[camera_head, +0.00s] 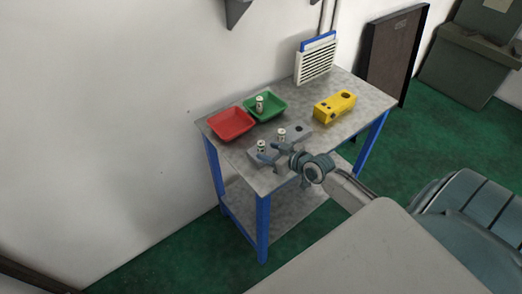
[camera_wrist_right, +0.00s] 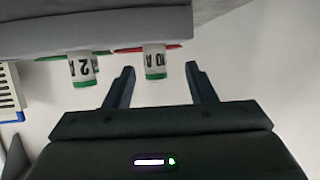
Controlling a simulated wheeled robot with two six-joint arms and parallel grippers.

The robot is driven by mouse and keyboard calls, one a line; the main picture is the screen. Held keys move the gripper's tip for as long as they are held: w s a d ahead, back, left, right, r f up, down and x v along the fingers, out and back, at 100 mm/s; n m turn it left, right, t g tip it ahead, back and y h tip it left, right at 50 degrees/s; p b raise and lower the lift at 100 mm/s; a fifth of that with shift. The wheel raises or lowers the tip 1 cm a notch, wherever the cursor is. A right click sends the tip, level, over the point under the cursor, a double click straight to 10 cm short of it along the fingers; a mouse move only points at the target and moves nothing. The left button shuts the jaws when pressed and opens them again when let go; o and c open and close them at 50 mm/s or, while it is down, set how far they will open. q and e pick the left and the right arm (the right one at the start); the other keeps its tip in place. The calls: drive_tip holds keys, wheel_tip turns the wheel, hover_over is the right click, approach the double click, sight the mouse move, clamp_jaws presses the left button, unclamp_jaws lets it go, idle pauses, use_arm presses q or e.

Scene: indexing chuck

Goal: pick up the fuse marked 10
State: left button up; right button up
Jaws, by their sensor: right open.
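The fuse marked 10 is a pale cylinder with a green end. It stands in the near left part of a grey block in the head view (camera_head: 261,147), and reads "10 A" upside down in the wrist view (camera_wrist_right: 155,62). My right gripper (camera_head: 270,152) is open and empty beside the block. In the wrist view its two fingers (camera_wrist_right: 160,80) point at the fuse, which lies between their lines, seemingly just beyond the tips. A second fuse, marked 2 (camera_wrist_right: 83,68), stands in the same block (camera_head: 281,134). My left gripper is not in view.
On the grey table (camera_head: 352,121) are a red tray (camera_head: 231,123), a green tray (camera_head: 274,112) with another fuse (camera_head: 259,104) in it, and a yellow block (camera_head: 334,107). A white vented box (camera_head: 315,62) stands by the wall.

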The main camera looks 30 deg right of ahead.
sight(264, 148)
drive_tip(key=shift+d+p+x, duration=0.1)
drive_tip(key=shift+p+x, duration=0.25)
drive_tip(key=shift+x, duration=1)
drive_tip(key=shift+d+p+x, duration=0.15)
drive_tip(key=shift+p+x, duration=0.15)
drive_tip(key=shift+x, duration=1)
drive_tip(key=shift+r, duration=0.2)
drive_tip(key=shift+c, duration=0.8)
drive_tip(key=c, duration=0.9)
